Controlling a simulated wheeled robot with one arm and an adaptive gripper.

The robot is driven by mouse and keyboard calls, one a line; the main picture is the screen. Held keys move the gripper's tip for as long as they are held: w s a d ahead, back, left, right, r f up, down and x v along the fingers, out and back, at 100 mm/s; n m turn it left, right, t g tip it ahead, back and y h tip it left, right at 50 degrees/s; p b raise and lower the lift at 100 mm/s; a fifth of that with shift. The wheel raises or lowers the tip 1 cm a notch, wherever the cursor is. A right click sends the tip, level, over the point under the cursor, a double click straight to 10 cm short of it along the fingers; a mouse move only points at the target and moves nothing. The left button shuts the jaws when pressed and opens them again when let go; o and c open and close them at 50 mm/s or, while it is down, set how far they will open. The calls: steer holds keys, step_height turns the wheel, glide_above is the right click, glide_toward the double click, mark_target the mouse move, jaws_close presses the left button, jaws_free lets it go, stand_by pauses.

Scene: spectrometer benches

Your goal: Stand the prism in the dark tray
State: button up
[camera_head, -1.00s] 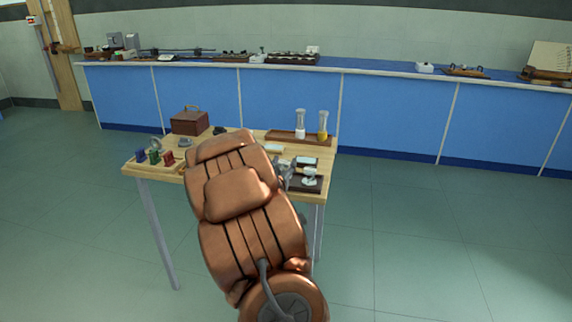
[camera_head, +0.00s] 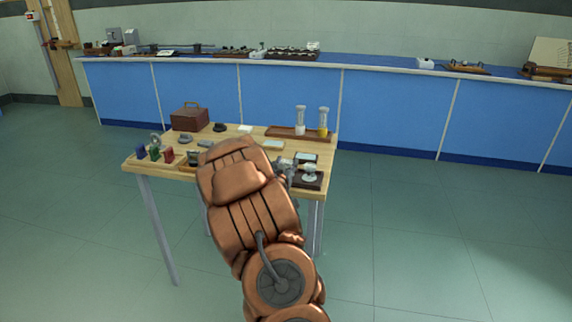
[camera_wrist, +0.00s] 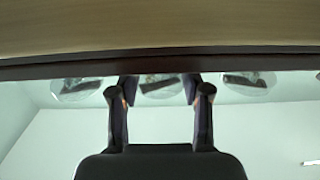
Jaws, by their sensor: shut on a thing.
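The dark tray (camera_head: 308,184) is at the front right of the table, with a small pale rounded thing (camera_head: 310,169) at it. My gripper (camera_head: 285,168) is close to the tray's left side, mostly hidden behind my copper-coloured arm. In the wrist view my gripper (camera_wrist: 159,95) shows two dark fingers with a gap between their visible parts. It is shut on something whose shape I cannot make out. I cannot pick out the prism with certainty in either view.
The wooden table (camera_head: 236,133) also bears a brown box (camera_head: 189,118), a long tray (camera_head: 278,132) with two glass cylinders, and small coloured blocks (camera_head: 154,153) at the left. A dark-framed pale piece (camera_head: 306,157) lies behind the dark tray. A blue bench runs behind.

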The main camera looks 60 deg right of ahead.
steer(key=shift+f, duration=0.1)
steer(key=o, duration=1.2)
steer(key=shift+r, duration=0.2)
steer(key=shift+a+f, duration=0.1)
steer(key=shift+a, duration=0.15)
steer(key=b+v, duration=0.2)
steer(key=v, duration=0.2)
steer(key=b+v, duration=0.3)
steer(key=v, duration=0.2)
steer(key=shift+f, duration=0.2)
